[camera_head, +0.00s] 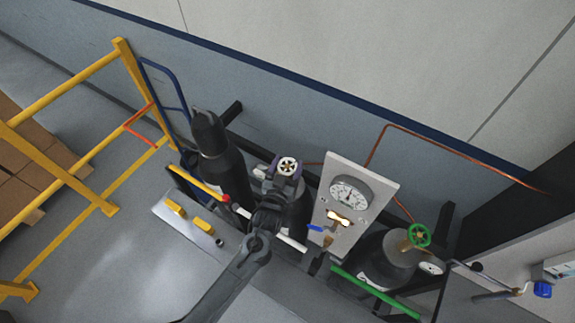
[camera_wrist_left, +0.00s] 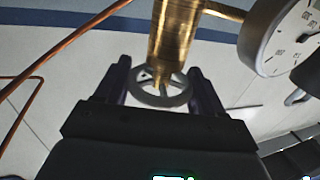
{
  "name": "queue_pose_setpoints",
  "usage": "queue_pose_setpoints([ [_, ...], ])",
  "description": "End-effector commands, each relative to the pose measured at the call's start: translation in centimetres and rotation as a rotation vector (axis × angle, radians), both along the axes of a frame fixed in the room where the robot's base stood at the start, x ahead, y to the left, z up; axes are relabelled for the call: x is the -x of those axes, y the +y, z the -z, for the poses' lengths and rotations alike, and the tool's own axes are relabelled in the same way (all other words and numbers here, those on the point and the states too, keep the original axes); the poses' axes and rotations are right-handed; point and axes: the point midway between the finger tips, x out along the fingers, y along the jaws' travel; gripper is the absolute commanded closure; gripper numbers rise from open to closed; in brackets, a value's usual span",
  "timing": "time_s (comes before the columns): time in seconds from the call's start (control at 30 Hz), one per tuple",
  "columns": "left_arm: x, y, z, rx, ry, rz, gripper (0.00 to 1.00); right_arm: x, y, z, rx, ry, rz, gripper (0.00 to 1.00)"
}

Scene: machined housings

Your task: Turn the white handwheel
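The white handwheel (camera_head: 288,166) tops the middle cylinder (camera_head: 297,215) in the head view. In the left wrist view the spoked handwheel (camera_wrist_left: 163,92) sits at the end of a brass valve (camera_wrist_left: 174,40). My left gripper (camera_head: 286,170) is at the handwheel. In the wrist view its two dark fingers (camera_wrist_left: 162,84) stand apart, one on each side of the rim, very close to it. I cannot tell whether they press on it. My right gripper is not in view.
A panel with a pressure gauge (camera_head: 350,196) stands just right of the handwheel. A cylinder with a green handwheel (camera_head: 419,236) is further right, and a dark capped cylinder (camera_head: 215,150) is to the left. Copper pipe (camera_head: 440,145) runs along the wall. A yellow railing (camera_head: 75,83) stands at the left.

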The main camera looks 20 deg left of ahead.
Motion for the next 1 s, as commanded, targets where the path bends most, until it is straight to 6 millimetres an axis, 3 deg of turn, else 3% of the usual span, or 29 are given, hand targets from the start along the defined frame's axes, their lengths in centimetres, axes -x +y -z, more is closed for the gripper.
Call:
queue_pose_setpoints([
  [0.03,0.0,0.0,0.0,0.000,0.000,0.000,0.45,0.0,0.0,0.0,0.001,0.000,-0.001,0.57],
  [0.13,0.0,0.0,0.0,0.000,0.000,0.000,0.61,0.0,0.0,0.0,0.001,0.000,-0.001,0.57],
  [0.17,0.0,0.0,0.0,0.000,0.000,0.000,0.62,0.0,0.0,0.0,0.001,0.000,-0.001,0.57],
  [0.57,0.0,0.1,0.0,-0.003,0.000,0.088,0.62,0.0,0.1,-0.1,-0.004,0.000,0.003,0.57],
  [1.0,-0.1,0.3,0.2,-0.008,0.001,0.454,0.62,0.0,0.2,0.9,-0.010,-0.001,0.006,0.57],
])
